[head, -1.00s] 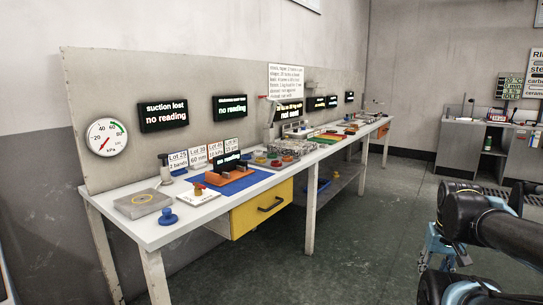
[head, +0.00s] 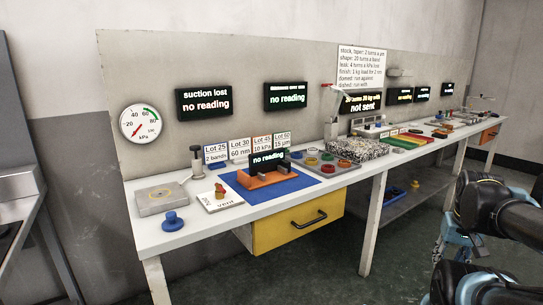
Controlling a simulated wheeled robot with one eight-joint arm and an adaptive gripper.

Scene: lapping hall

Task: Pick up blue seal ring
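Several small coloured rings or ring-like pieces sit in a grey tray (head: 346,173) on the bench, right of the blue mat. One of them, at the tray's back, looks like a blue ring (head: 312,152); it is too small to be sure. A separate blue knob-shaped piece (head: 173,221) stands at the bench's front left corner. Black links of my arm show at the right edge, well away from the bench top. My gripper is not visible.
The long white bench (head: 150,238) has a yellow drawer (head: 290,229) below and a lower shelf. An orange block (head: 262,179) on a blue mat (head: 296,181) stands left of the tray. Open floor lies in front.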

